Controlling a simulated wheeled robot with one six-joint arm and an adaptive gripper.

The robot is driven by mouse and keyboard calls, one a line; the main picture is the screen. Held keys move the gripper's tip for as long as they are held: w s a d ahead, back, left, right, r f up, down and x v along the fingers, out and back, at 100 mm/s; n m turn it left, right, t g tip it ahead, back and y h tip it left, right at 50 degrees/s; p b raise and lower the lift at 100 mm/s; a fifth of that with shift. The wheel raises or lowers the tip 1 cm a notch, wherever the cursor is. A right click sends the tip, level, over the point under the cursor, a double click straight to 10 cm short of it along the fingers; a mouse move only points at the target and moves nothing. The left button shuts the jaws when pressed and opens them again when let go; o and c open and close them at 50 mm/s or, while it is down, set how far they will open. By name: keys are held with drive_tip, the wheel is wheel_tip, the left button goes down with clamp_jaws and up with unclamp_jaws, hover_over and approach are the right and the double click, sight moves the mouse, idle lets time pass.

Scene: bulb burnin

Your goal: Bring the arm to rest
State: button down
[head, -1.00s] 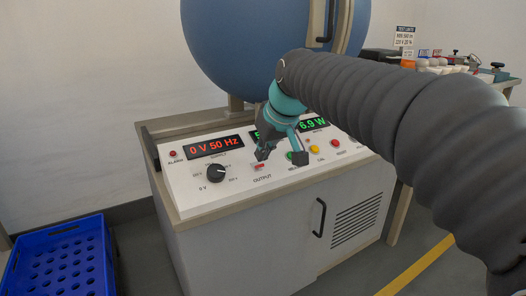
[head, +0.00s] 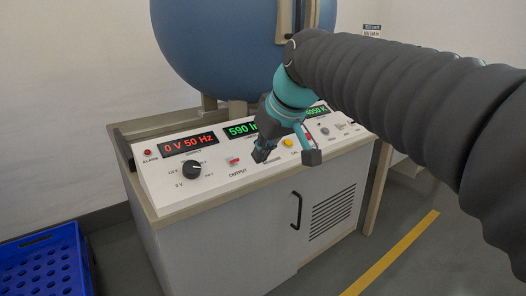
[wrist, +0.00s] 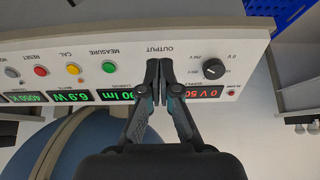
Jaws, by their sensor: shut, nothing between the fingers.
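My gripper (head: 265,152) is shut and empty, in front of the control panel (head: 160,198). In the head view its fingers point down over the panel, just right of the red OUTPUT switch (head: 233,161). In the wrist view my gripper (wrist: 159,66) has its fingertips together near the OUTPUT label, hiding the switch. My arm, in a dark ribbed sleeve, reaches in from the right. I cannot tell whether the fingertips touch the panel.
The voltage knob (head: 193,170) sits left of the switch; the yellow CAL button (head: 288,143) is to the right. A big blue sphere (head: 215,45) stands behind. A blue crate (head: 50,262) is on the floor at left. A yellow line (head: 392,252) crosses clear floor.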

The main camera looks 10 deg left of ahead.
drive_tip(key=s+d+f+m+h+p, duration=0.2)
drive_tip(key=s+d+f+m, duration=0.25)
drive_tip(key=d+f, duration=0.4)
drive_tip(key=s+d+f+m+h+p, duration=0.1)
drive_tip(key=s+d+m+p, duration=0.1)
drive_tip(key=s+d, duration=0.5)
drive_tip(key=s+d+f+m+t+h+p, duration=0.1)
drive_tip(key=s+d+m+p, duration=0.1)
drive_tip(key=s+d, duration=0.5)
drive_tip(key=shift+s+d+f+h+p, duration=0.2)
drive_tip(key=shift+s+d+h+p, duration=0.15)
drive_tip(key=shift+d+p, duration=0.65)
drive_tip(key=shift+m, duration=0.25)
